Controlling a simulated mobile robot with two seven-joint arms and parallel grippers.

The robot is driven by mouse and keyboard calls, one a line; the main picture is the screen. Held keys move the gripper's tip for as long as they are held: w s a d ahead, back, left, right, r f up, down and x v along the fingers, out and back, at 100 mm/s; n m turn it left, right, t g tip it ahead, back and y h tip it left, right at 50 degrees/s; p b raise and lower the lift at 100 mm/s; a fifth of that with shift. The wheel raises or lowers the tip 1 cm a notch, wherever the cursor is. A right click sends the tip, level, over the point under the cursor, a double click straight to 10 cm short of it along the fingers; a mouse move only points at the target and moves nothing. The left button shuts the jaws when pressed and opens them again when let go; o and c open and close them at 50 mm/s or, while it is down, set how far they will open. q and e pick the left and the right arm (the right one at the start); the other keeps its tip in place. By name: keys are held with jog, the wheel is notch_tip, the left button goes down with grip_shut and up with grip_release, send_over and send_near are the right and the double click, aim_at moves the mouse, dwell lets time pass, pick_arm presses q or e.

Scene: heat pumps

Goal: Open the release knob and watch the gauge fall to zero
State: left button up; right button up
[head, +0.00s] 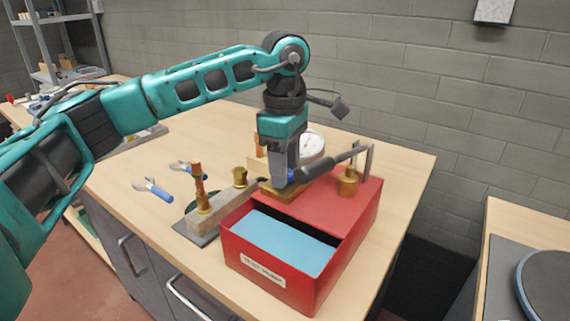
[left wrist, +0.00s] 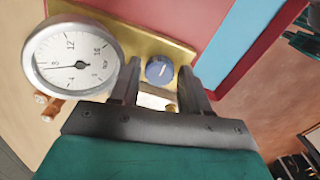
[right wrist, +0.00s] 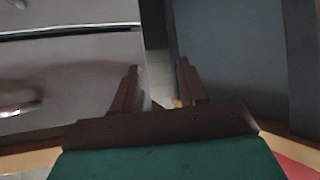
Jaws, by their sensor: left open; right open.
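The red test pump (head: 340,215) stands on the workbench. Its round white gauge (head: 312,145) also shows in the left wrist view (left wrist: 75,60), with the needle pointing left, near the 8 mark. The blue release knob (left wrist: 159,70) has a white pointer line and sits on a brass block (left wrist: 140,35) beside the gauge. My left gripper (left wrist: 158,90) is open, with one finger on each side of the knob; contact cannot be told. In the head view the gripper mostly hides the knob (head: 291,176). My right gripper (right wrist: 157,85) is open and empty, low by grey cabinet fronts.
The pump's lever (head: 330,165) lies just right of my left gripper. A grey block with brass and copper fittings (head: 215,205) stands left of the pump. Blue-handled pliers (head: 155,188) lie farther left. A second bench (head: 535,235) is at right.

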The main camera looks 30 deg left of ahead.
pick_arm(q)
jog(key=shift+c, duration=0.4)
jog(key=c, duration=0.7)
